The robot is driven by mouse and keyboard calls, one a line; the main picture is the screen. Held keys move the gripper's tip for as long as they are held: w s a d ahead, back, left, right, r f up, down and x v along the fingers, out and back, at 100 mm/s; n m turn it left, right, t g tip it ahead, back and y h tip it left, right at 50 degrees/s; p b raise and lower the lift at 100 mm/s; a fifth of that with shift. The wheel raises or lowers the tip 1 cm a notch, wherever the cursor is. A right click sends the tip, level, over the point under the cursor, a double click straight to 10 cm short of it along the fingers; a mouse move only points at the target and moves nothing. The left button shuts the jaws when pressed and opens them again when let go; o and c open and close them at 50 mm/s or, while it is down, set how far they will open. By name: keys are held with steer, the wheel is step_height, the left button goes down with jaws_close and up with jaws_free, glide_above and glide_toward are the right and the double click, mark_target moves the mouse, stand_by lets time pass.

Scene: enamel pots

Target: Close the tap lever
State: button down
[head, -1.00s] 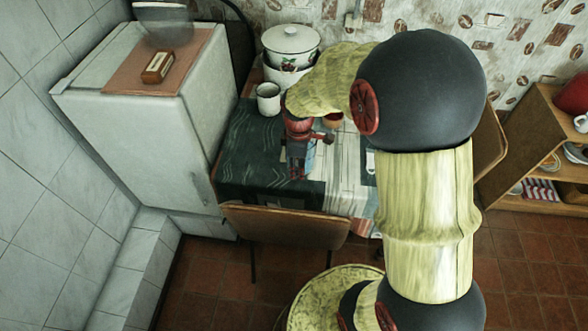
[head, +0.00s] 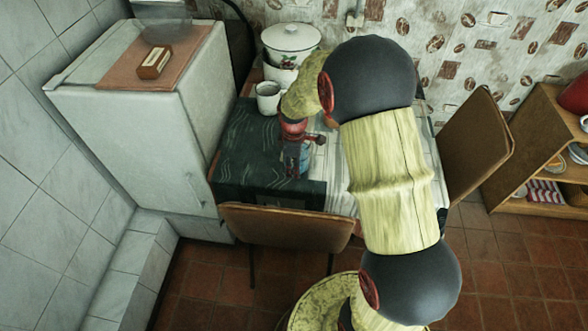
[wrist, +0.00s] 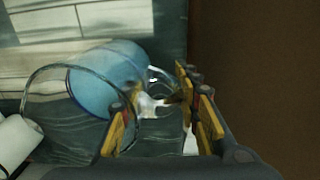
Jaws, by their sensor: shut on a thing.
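A blue, see-through cylinder (wrist: 108,78) with a clear round rim lies across the middle of the wrist view. A small white piece, seemingly the tap lever (wrist: 152,106), shows at its near side, between the fingers of my gripper (wrist: 163,118). The fingers stand apart with this piece between them; the exact contact is blurred. In the head view my gripper (head: 292,168) points down over the table, with a bit of the blue cylinder (head: 307,157) beside it. The tap is hidden there, so the lever's angle cannot be told.
A white mug (head: 268,101) and a lidded enamel pot (head: 291,42) stand behind my gripper on the table (head: 235,165). A fridge (head: 135,125) is on the left. One chair (head: 287,224) stands in front, another chair (head: 475,145) at the right.

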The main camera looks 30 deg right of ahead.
steer(key=shift+w+f, duration=0.1)
steer(key=shift+w, duration=0.05)
steer(key=c, duration=1.7)
jaws_free()
steer(key=shift+f, duration=0.1)
steer(key=o, duration=0.4)
